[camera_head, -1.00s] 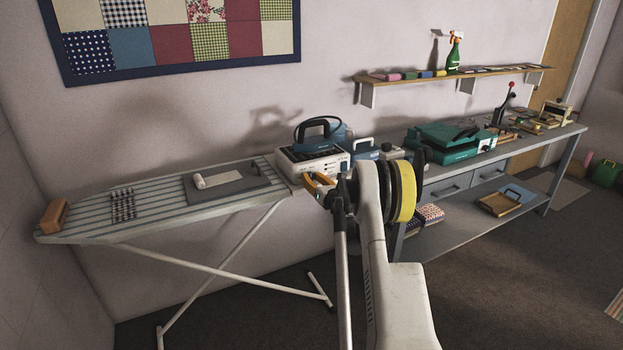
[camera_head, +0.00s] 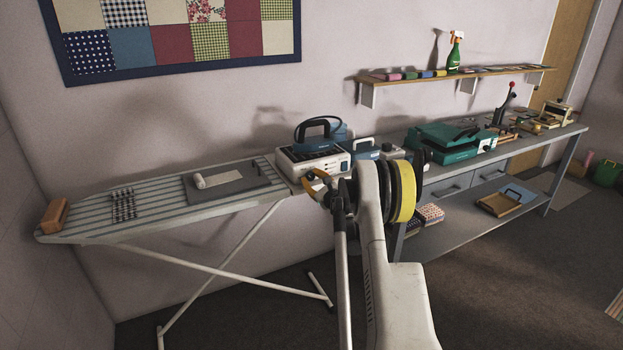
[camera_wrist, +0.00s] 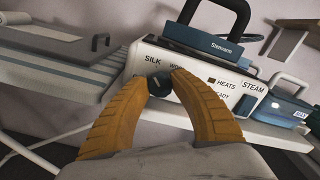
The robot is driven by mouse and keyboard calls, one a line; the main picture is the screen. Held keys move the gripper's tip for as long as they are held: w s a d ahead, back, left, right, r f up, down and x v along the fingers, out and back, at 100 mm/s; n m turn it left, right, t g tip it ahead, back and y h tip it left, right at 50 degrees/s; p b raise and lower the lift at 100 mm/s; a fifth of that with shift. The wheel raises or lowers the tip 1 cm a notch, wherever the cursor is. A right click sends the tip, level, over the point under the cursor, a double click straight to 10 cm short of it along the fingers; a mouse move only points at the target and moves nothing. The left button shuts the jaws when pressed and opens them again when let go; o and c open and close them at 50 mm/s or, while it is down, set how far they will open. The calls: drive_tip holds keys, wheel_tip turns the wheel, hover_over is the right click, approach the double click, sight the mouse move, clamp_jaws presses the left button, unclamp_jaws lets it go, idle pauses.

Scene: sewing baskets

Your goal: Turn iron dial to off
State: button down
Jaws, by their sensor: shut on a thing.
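The white iron station (camera_head: 300,170) stands at the right end of the ironing board, with the blue iron (camera_head: 318,146) on top. In the wrist view its front panel (camera_wrist: 245,105) shows the words SILK, HEATS, READY and STEAM; another word is partly covered. The dark round dial (camera_wrist: 159,85) is on this panel below SILK. My gripper (camera_wrist: 157,76) is shut on the dial, one orange finger on each side. The fingers hide part of the dial, and its pointer setting cannot be read. In the head view my gripper (camera_head: 318,180) is at the station's front.
The ironing board (camera_head: 100,222) holds a grey mat (camera_head: 250,184) with a white roll, and a wooden block (camera_head: 53,216). The wall is close behind.

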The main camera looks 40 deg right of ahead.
drive_tip(key=shift+n, duration=1.4)
drive_tip(key=c, duration=1.1)
unclamp_jaws()
drive_tip(key=shift+o, duration=0.2)
